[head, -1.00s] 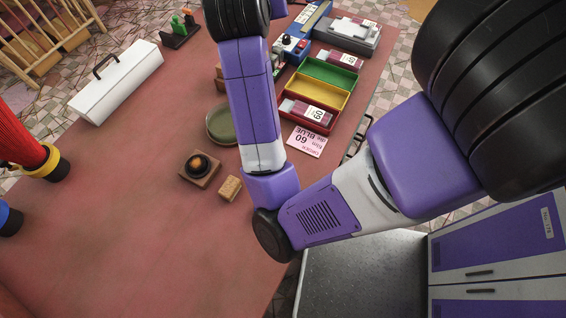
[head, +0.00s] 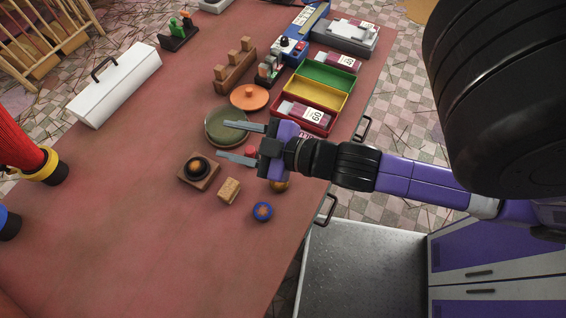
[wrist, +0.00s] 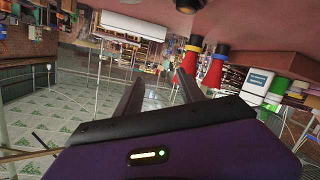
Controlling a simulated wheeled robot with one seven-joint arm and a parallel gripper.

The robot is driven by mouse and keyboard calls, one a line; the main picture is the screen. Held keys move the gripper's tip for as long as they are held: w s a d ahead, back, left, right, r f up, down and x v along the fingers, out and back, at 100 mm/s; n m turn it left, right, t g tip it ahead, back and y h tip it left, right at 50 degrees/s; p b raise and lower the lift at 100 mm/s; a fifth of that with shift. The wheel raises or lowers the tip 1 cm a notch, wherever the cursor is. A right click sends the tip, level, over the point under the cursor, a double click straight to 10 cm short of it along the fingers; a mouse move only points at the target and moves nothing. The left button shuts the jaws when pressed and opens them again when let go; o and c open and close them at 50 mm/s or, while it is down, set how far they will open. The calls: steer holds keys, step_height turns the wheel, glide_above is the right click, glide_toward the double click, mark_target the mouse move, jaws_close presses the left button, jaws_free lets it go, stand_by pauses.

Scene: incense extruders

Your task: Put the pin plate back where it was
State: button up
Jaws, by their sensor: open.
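My gripper (head: 238,142) is open and empty, over or near the round green dish (head: 219,126). Its two fingers point left in the head view, and they show apart in the wrist view (wrist: 158,88) with nothing between them. I cannot tell for certain which piece is the pin plate. Round pieces in the head view are an orange disc with a knob (head: 249,97), a blue disc with an orange centre (head: 262,212), and a dark ring with an orange centre on a square wooden block (head: 198,170). A brass round piece (head: 279,186) is partly hidden below my wrist.
A small wooden block (head: 229,191) lies near the dark ring. A wooden rack with pegs (head: 235,72) stands behind the orange disc. Green, yellow and red trays (head: 319,93) line the right side. A white toolbox (head: 117,88) is at left.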

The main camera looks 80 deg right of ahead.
steer(key=s+a+m+y, duration=0.2)
steer(key=s+a+m, duration=0.1)
steer(key=s+a, duration=0.8)
steer(key=shift+s+f+y, duration=0.15)
steer(key=shift+s+y, duration=0.15)
steer(key=shift+s, duration=0.45)
